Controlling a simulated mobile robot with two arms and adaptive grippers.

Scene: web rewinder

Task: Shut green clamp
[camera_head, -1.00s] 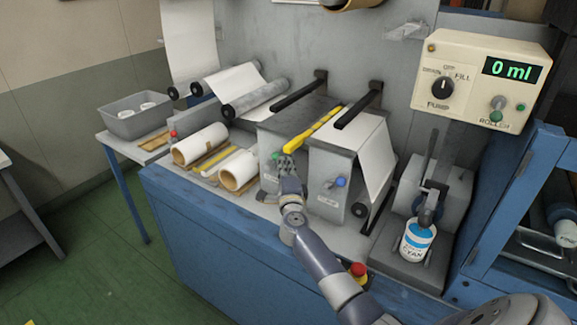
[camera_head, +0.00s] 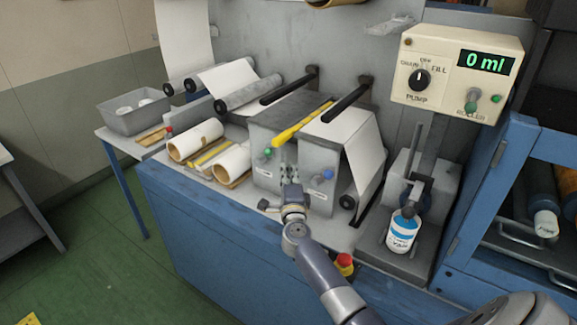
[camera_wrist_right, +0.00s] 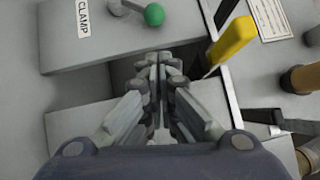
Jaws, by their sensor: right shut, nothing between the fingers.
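The green clamp knob (camera_head: 268,152) sits on a short lever on the front face of the left grey block (camera_head: 264,175). In the right wrist view the green knob (camera_wrist_right: 154,15) is at the top, beside a label reading CLAMP (camera_wrist_right: 83,18). My right gripper (camera_head: 289,174) is shut and empty, just right of and below the green knob in the head view. In the wrist view its closed fingertips (camera_wrist_right: 158,62) point at the gap below the clamp panel, apart from the knob. My left gripper is not in view.
A yellow bar (camera_head: 303,124) lies over the blocks; its end (camera_wrist_right: 232,40) is close to the fingers. A blue knob (camera_head: 328,174) is at right. A red button (camera_head: 344,260) is near the front edge.

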